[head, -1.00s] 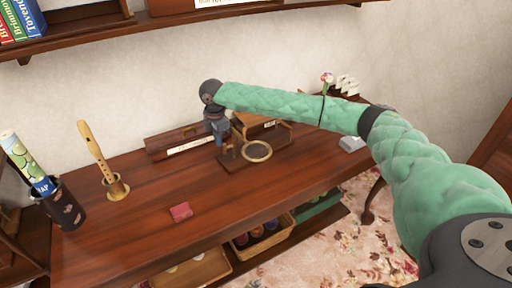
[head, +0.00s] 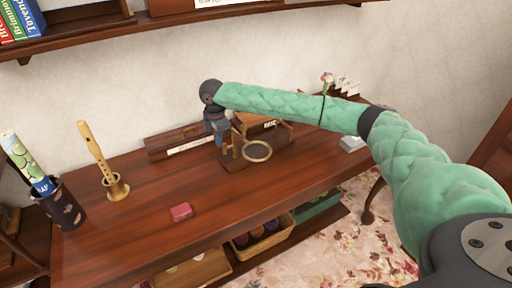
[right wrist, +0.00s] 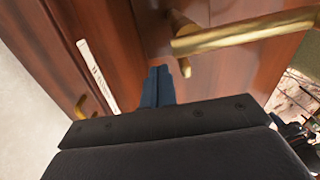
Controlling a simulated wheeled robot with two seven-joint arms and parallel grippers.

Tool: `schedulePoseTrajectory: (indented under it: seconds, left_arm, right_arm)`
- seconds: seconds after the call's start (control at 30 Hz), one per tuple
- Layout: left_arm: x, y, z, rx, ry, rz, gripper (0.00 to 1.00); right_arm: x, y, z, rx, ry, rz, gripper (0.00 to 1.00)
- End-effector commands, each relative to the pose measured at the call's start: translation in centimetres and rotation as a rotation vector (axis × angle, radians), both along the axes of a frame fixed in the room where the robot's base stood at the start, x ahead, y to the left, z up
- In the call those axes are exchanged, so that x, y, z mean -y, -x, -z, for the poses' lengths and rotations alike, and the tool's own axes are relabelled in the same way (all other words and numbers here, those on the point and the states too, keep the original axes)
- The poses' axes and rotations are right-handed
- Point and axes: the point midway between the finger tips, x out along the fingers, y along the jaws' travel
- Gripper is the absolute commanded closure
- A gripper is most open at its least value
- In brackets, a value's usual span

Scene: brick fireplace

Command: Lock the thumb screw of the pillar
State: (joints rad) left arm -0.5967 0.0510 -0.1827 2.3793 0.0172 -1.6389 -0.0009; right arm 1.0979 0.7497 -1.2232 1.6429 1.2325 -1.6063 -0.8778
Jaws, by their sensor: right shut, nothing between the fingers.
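A wooden stand (head: 284,160) with a brass ring (head: 257,151) sits near the back of the desk. Its short pillar (head: 236,147) is partly hidden by my right gripper (head: 221,139). In the right wrist view, a brass post (right wrist: 181,22) carries a horizontal brass bar (right wrist: 245,37). A small brass peg, perhaps the thumb screw (right wrist: 185,67), sticks out below the bar. My right gripper's blue fingertips (right wrist: 157,74) are shut and empty, just left of this peg. I cannot tell whether they touch it. My left gripper is not in view.
A wooden flute (head: 96,152), a dark cup (head: 64,208) and a red block (head: 181,212) stand toward the left. The desk's middle (head: 225,200) is clear.

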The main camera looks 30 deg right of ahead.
Motion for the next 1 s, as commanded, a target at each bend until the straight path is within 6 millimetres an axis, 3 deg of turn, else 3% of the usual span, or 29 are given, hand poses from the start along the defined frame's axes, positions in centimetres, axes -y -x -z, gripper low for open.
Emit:
schedulePoseTrajectory:
  seconds: [1.0]
  left_arm:
    - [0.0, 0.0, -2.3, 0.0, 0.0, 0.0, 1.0]
  right_arm:
    - [0.3, 2.5, -0.1, -0.001, 0.0, 0.0, 1.0]
